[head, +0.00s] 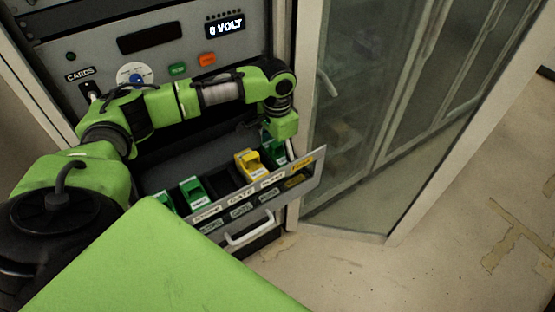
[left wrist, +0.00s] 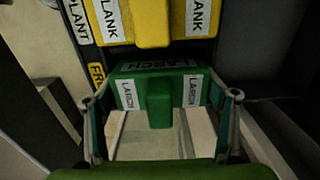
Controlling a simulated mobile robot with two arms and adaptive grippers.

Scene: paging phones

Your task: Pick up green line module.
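A green module labelled LARCH (left wrist: 158,103) sits in the drawer and shows in the left wrist view, with a raised green handle at its middle. My left gripper (left wrist: 161,112) is open, with one finger on each side of this module and small gaps visible. In the head view my left gripper (head: 277,143) points down into the right end of the drawer; its fingertips are partly hidden. Other green modules stand further left in the drawer, one at its middle-left (head: 193,192) and one partly hidden by my body (head: 164,200). My right gripper is not in view.
A yellow module (head: 248,163) labelled PLANK stands beside the LARCH one. The open drawer's labelled front (head: 240,223) has a handle. Behind is a panel (head: 90,52) with a display reading 0 VOLT. A glass cabinet (head: 360,110) stands close on the right.

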